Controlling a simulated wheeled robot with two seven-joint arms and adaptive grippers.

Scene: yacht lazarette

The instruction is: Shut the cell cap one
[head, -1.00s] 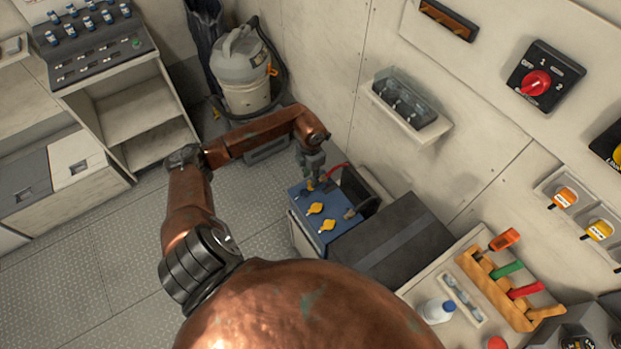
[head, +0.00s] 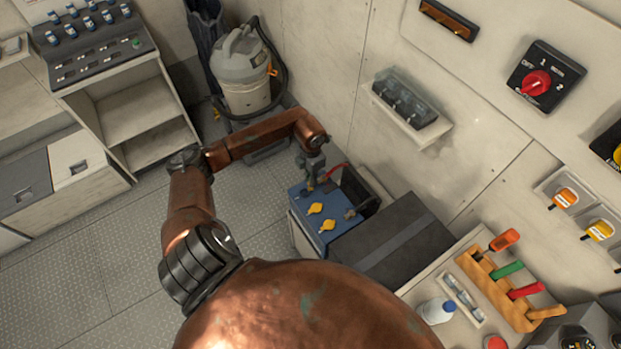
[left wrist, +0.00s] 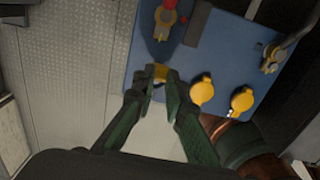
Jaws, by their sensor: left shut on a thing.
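The blue battery (head: 298,206) stands low by the wall, with yellow winged caps on its top. My left gripper (head: 312,180) points down at the cap nearest the far end. In the left wrist view, my left gripper (left wrist: 159,84) is shut on this yellow cap (left wrist: 160,70), which is partly hidden between the fingertips. The middle cap (head: 315,208) and the near cap (head: 327,225) sit free on the battery; they also show in the left wrist view as the middle cap (left wrist: 202,91) and the near cap (left wrist: 242,100). No number is readable on the caps.
A red-clamped terminal (left wrist: 164,20) and a grey terminal (left wrist: 272,56) stand on the battery's top. A dark box (head: 395,240) with a grey strap is right beside it. A grey vacuum (head: 243,70) stands behind. The floor (head: 110,255) to the left is clear.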

